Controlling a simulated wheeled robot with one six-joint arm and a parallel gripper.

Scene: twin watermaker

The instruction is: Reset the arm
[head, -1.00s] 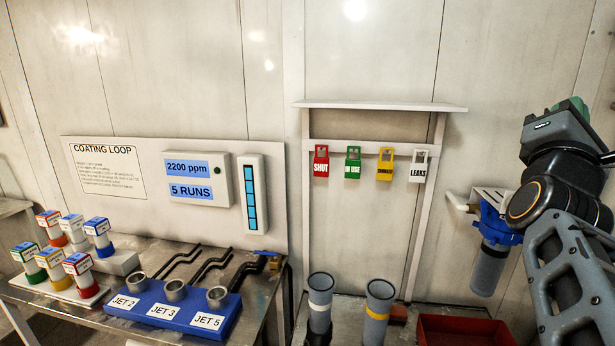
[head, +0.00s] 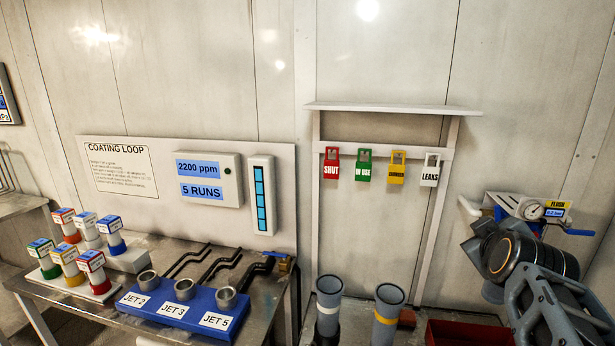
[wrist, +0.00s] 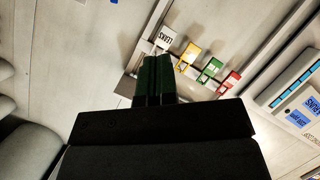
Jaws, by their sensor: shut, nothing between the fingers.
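My arm shows at the right of the head view, folded in front of the blue filter unit and the flush gauge (head: 533,210). My gripper's fingers (wrist: 156,58) show in the wrist view as dark green fingers pressed together, with nothing between them. They point toward the wall with the hanging tags, which appears tilted and turned over in that view. In the head view the fingertips cannot be made out behind the arm links.
A rack holds red (head: 331,165), green (head: 364,165), yellow (head: 397,166) and white (head: 431,170) tags. A blue jet block (head: 180,312) and several labelled cartridges stand on the left bench. Two grey tubes (head: 328,308) (head: 385,312) and a red bin (head: 465,333) are below.

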